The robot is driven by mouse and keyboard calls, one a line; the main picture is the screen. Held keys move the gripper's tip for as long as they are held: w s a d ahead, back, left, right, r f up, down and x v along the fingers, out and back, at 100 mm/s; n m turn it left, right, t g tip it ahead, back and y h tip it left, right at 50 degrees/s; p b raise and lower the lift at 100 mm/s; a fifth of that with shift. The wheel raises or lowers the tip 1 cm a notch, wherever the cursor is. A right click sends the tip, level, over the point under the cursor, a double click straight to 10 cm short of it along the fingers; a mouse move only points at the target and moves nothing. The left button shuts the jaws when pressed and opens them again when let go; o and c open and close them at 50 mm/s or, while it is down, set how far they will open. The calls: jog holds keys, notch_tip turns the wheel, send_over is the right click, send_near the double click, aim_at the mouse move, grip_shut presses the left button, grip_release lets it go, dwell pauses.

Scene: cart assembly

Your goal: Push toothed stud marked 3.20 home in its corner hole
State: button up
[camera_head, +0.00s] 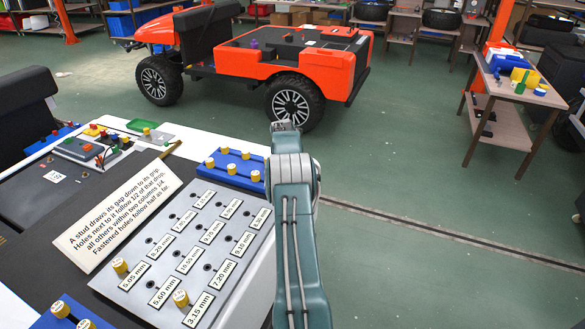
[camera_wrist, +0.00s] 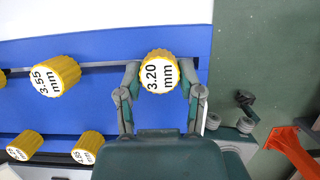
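The yellow toothed stud marked 3.20 mm (camera_wrist: 160,74) stands in the blue rack (camera_wrist: 90,110), near its right end in the wrist view. My gripper (camera_wrist: 160,78) is open, with one finger on each side of this stud. Narrow gaps seem to remain between fingertips and stud. In the head view the blue rack (camera_head: 219,178) lies beyond the grey hole plate (camera_head: 135,299); my arm hides the gripper. The plate has labelled holes. Yellow studs stand at its 5.05 mm corner (camera_head: 120,266) and by the 3.15 mm label (camera_head: 180,298).
A stud marked 3.55 mm (camera_wrist: 55,77) and others share the rack. A sign (camera_head: 118,213) about stud gaps lies left of the plate. Another blue rack (camera_head: 57,320) is at the front left. An orange cart (camera_head: 250,65) stands behind, with open floor to the right.

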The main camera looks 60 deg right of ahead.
grip_shut()
jog(key=shift+r, duration=2.15)
